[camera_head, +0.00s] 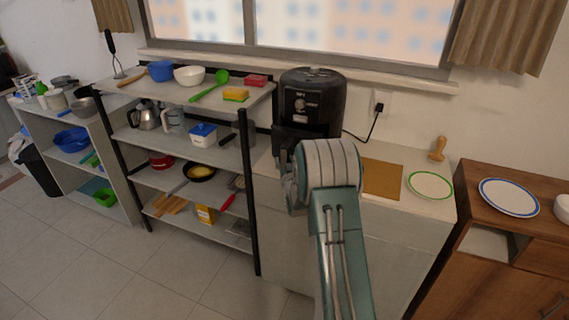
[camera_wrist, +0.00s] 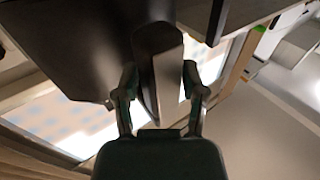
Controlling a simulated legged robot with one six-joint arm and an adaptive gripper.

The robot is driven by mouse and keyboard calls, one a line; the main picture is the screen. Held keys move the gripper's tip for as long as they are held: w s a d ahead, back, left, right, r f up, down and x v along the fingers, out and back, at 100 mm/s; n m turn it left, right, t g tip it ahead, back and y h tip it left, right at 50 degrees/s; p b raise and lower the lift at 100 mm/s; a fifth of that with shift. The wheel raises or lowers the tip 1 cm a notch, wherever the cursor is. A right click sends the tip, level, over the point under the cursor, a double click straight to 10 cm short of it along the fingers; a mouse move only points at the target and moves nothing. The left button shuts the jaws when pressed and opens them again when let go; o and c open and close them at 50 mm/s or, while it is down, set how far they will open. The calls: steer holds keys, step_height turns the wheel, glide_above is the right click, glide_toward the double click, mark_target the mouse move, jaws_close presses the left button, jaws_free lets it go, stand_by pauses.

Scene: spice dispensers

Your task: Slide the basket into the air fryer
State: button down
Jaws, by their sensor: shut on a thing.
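The black air fryer (camera_head: 312,100) stands on the white counter below the window, with a round dial on its upper front. My arm reaches up in front of it and hides much of its lower front and my gripper in the head view. In the wrist view my gripper (camera_wrist: 160,80) is shut on the basket handle (camera_wrist: 158,45), a dark bar with a lighter grey face, one finger on each side. A large dark surface (camera_wrist: 85,40) lies beside the handle. I cannot tell how far the basket sits out of the fryer.
A brown board (camera_head: 382,180), a green-rimmed plate (camera_head: 430,185) and a wooden piece (camera_head: 437,149) are on the counter to the right. A shelf rack (camera_head: 136,88) with dishes stands close on the left. A power cord (camera_head: 365,136) runs to the wall behind. The floor in front is clear.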

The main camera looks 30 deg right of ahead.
steer(key=shift+w+d+r, duration=0.1)
steer(key=shift+w+d, duration=1)
steer(key=shift+d, duration=0.3)
steer(key=shift+w+d+r, duration=0.1)
steer(key=shift+w+d, duration=0.95)
steer(key=shift+d, duration=0.3)
stand_by(0.3)
steer(key=shift+c, duration=0.4)
jaws_free()
steer(key=shift+f, duration=0.1)
steer(key=shift+f, duration=0.2)
steer(key=v, duration=0.9)
stand_by(0.5)
steer(key=shift+a, duration=0.1)
steer(key=shift+r, duration=0.1)
